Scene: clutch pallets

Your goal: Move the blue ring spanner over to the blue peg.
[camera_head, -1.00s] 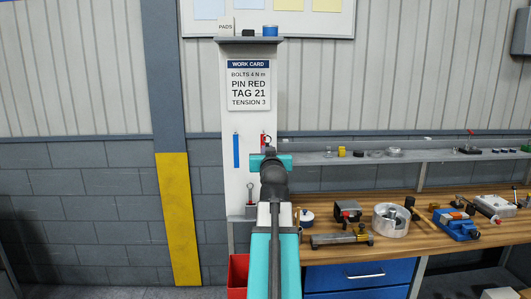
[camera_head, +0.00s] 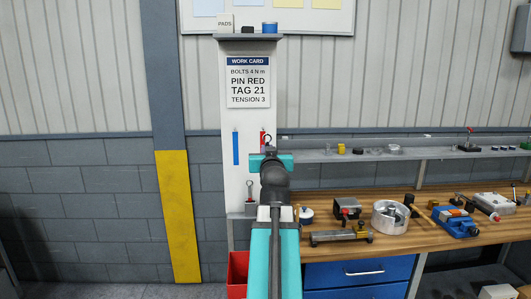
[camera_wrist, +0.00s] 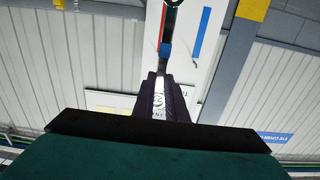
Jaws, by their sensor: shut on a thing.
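My gripper (camera_wrist: 161,100) is shut on a ring spanner with a silver handle and a blue band (camera_wrist: 165,49). In the wrist view the handle runs up from between the dark fingers, and its ring end is at the top edge. The spanner lies in front of the red strip (camera_head: 263,136) on the white panel; whether its ring is around a peg there cannot be told. The blue strip (camera_head: 236,148) is just left of it in the head view and also shows in the wrist view (camera_wrist: 202,33). My wrist hides the lower red strip.
A red bin (camera_head: 237,275) is below. The wooden bench (camera_head: 400,240) at right carries several tools and fixtures. A top shelf (camera_head: 249,38) holds small boxes.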

